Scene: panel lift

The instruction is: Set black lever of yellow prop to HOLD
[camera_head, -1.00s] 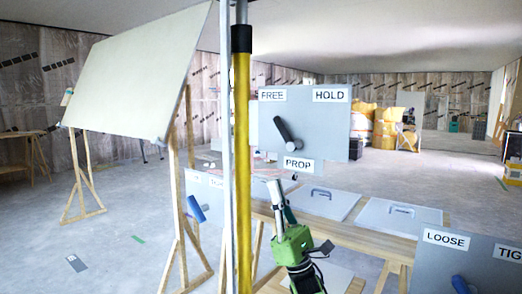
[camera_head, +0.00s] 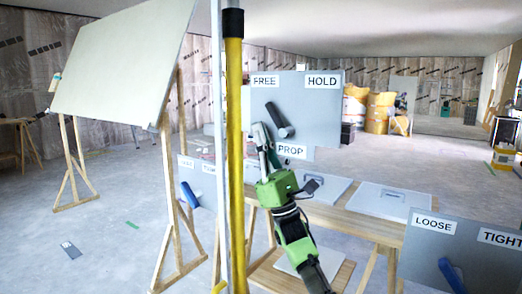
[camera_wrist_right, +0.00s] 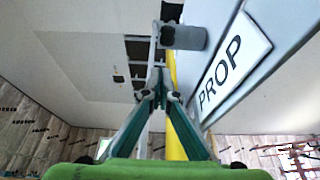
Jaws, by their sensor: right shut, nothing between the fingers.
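The black lever (camera_head: 277,117) sits on a grey panel (camera_head: 318,112) marked FREE, HOLD and PROP beside the yellow prop (camera_head: 234,150). The lever tilts up and left, toward the FREE label (camera_head: 265,80); the HOLD label (camera_head: 322,81) is at the upper right. My right gripper (camera_head: 260,130) is shut and empty, just left of the lever. In the right wrist view its fingers (camera_wrist_right: 160,88) meet below a dark grey cylinder (camera_wrist_right: 184,37), apparently part of the lever; contact is unclear. My left gripper is not in view.
A pale board (camera_head: 125,62) rests on wooden stands at the left. A wooden bench (camera_head: 345,216) with grey plates stands behind my right arm. A LOOSE/TIGHT panel (camera_head: 420,262) with a blue lever is at the lower right; another blue lever (camera_head: 190,195) is left of the prop.

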